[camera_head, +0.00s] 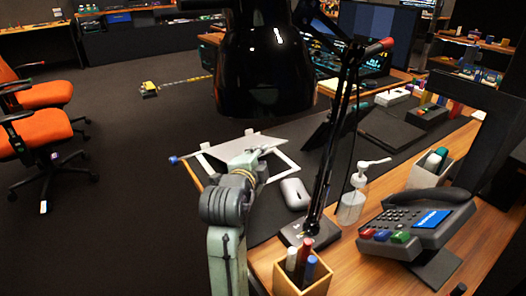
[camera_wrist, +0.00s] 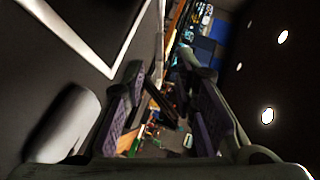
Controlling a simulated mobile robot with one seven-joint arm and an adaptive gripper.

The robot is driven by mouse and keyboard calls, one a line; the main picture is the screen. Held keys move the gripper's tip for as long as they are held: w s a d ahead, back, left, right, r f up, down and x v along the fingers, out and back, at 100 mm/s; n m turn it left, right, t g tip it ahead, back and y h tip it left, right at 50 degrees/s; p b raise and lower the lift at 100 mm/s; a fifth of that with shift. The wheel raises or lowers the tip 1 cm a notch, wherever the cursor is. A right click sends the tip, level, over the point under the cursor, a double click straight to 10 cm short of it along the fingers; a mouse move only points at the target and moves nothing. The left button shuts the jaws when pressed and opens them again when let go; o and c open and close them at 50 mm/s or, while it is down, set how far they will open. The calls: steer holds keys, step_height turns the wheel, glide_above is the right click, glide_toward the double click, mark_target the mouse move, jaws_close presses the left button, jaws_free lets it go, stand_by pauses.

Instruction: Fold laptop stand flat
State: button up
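The laptop stand (camera_head: 285,148) is a pale grey plate with a white frame on the dark desk mat, at the desk's left end in the head view. The plate appears tilted above the frame, but its angle is hard to judge. A rod with a blue knob (camera_head: 174,160) sticks out to its left. White frame bars also show at upper left in the wrist view (camera_wrist: 92,50). My gripper (camera_wrist: 160,72) is open, with nothing seen between its purple-padded fingers. In the head view my arm overlaps the stand's near side and hides part of it; contact cannot be told.
A grey mouse (camera_head: 295,194) lies right of my wrist. A black desk lamp (camera_head: 322,185) stands beside it, its large shade (camera_head: 265,65) hanging over the stand. A pump bottle (camera_head: 352,206), pen box (camera_head: 302,272) and telephone (camera_head: 415,222) fill the right side.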

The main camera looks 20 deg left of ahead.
steer(key=shift+x, duration=2.15)
steer(key=shift+c, duration=0.2)
jaws_close()
